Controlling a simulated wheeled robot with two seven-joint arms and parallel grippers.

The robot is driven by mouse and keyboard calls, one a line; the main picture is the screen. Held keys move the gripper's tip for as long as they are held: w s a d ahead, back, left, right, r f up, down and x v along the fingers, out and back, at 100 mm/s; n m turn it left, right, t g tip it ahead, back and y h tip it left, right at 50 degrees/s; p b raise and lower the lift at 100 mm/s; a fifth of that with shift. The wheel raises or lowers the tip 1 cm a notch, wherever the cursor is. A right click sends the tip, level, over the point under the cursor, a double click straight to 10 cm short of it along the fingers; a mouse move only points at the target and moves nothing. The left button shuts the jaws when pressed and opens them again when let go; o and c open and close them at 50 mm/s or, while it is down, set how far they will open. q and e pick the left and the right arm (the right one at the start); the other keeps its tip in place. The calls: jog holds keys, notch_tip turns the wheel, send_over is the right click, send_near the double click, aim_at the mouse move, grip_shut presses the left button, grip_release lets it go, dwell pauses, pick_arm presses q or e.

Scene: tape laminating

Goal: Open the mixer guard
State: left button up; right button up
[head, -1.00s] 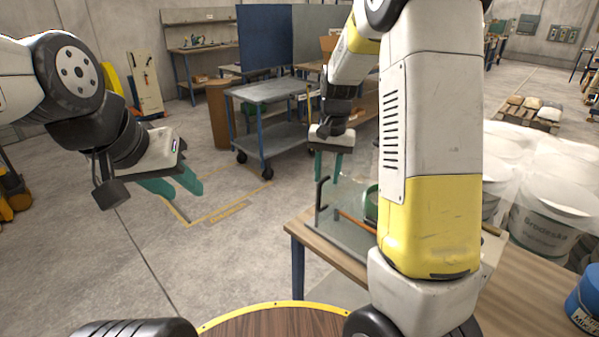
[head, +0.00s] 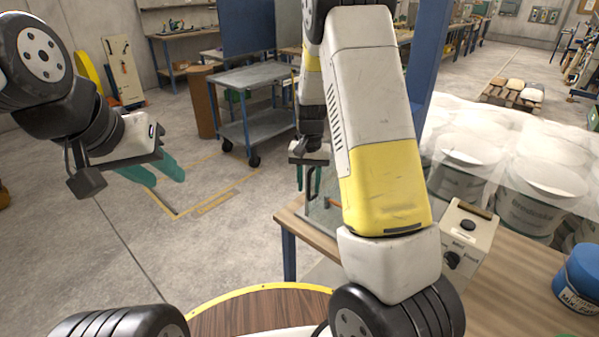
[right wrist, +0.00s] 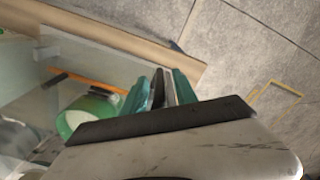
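The mixer guard (head: 322,214) is a clear panel box on the wooden table, mostly hidden behind my right arm in the head view. Its clear panel also shows in the right wrist view (right wrist: 95,62). My right gripper (head: 308,180) points down at the guard's near left side. In the right wrist view its green fingers (right wrist: 160,90) stand apart, with a dark upright bar, seemingly the guard's handle (right wrist: 158,88), between them. I see slim gaps, and contact is unclear. My left gripper (head: 158,172) is open and empty over the floor, far left of the table.
Inside the guard are a green and white round thing (right wrist: 85,115) and an orange rod (right wrist: 88,80). A control box with a knob (head: 462,245) and a blue tub (head: 580,278) stand on the table (head: 515,290). A grey cart (head: 250,105) stands behind. Wrapped buckets (head: 545,180) stand right.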

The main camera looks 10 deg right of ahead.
grip_shut()
dwell(1.4)
